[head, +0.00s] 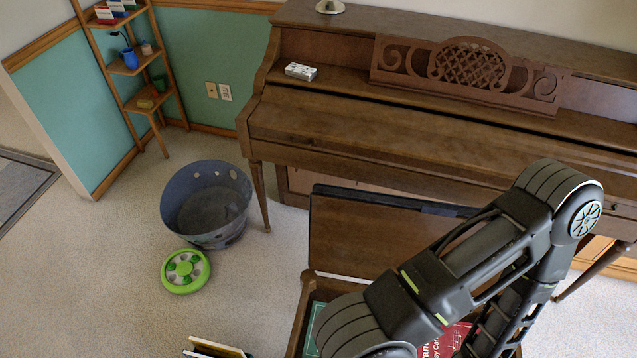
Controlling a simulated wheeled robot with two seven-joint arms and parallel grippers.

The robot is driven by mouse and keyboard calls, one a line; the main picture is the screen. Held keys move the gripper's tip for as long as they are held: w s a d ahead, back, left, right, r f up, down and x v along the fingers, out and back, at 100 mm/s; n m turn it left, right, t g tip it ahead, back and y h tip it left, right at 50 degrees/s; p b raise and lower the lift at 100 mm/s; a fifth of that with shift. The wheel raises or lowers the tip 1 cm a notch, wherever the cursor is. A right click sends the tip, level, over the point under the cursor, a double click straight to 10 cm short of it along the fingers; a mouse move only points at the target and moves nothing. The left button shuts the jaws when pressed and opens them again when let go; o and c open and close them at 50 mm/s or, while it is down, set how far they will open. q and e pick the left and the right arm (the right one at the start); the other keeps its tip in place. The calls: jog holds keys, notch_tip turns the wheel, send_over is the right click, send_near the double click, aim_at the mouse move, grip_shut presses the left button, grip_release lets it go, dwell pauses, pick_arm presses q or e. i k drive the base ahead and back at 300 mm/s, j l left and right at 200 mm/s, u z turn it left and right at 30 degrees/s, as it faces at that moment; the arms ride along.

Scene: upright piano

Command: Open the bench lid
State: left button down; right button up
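The piano bench stands in front of the piano, with its wooden lid (350,238) raised and standing up at the far side of the box. The bench box (303,312) is open at the top; a green book (313,325) and a red book (452,338) show inside. One of my arms crosses in front of the lid's right part and the box. Its far end points down toward the right side of the bench, and its gripper is hidden or out of frame. My other gripper is not in view. Whether anything touches the lid cannot be seen.
The brown upright piano (400,130) fills the back. A grey metal tub (207,205) and a green round toy (185,271) are on the carpet to the left. A corner shelf (130,70) stands farther left. Dark flat objects (215,348) show at the bottom edge.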

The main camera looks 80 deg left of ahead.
aim_at(356, 234)
jog(key=l+u, duration=0.1)
jog(key=u, duration=0.3)
jog(key=k+u, duration=0.15)
jog(key=u, duration=0.3)
jog(key=k+u, duration=0.1)
jog(key=u, duration=0.3)
